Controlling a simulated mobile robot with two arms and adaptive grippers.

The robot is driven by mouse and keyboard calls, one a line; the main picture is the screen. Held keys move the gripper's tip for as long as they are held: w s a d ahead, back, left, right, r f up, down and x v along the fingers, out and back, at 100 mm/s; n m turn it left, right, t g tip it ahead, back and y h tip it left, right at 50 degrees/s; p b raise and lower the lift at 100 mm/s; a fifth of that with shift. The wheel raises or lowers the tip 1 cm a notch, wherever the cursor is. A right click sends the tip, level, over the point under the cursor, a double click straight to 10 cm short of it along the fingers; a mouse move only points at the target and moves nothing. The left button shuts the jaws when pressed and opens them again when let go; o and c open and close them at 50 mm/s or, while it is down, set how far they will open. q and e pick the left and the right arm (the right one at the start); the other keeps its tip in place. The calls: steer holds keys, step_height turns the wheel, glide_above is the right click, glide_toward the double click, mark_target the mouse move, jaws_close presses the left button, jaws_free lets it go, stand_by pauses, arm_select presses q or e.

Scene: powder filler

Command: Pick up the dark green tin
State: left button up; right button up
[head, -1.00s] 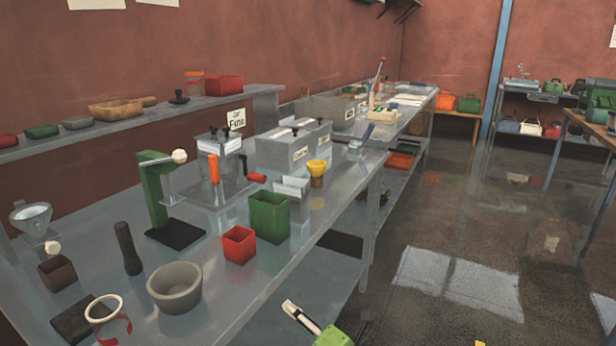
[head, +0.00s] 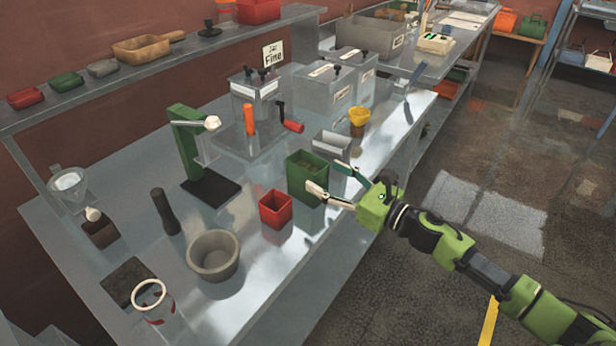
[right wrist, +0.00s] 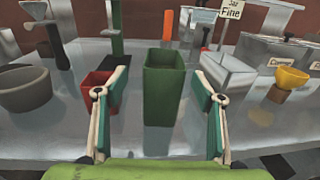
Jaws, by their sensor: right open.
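The dark green tin (head: 301,180) is an open-topped, square-sided box standing upright on the metal bench. My right gripper (head: 321,178) is open, with its fingers pointing at the tin from the bench's front side. In the right wrist view the tin (right wrist: 165,95) stands ahead, centred between the two spread fingers (right wrist: 162,105). I cannot tell whether the fingertips reach past its near face. My left gripper is not in view.
A red tin (head: 275,211) stands close left of the green tin, and a grey metal tray (head: 333,146) is close behind right. A yellow funnel (head: 359,116), a grey bowl (head: 213,257) and a green press stand (head: 187,150) are nearby. The bench front edge is clear.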

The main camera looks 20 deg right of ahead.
mark_target(294, 158)
steer(key=shift+x, duration=1.1)
steer(key=p+x, duration=0.1)
steer(key=x, duration=0.1)
steer(key=p+x, duration=0.1)
steer(key=x, duration=0.1)
steer(key=shift+w+d+f, duration=0.1)
steer(key=shift+w+d, duration=0.1)
steer(key=shift+w, duration=0.2)
steer(key=shift+w+a+p, duration=0.3)
steer(key=shift+w, duration=0.05)
steer(key=shift+f, duration=0.1)
steer(key=c, duration=1.7)
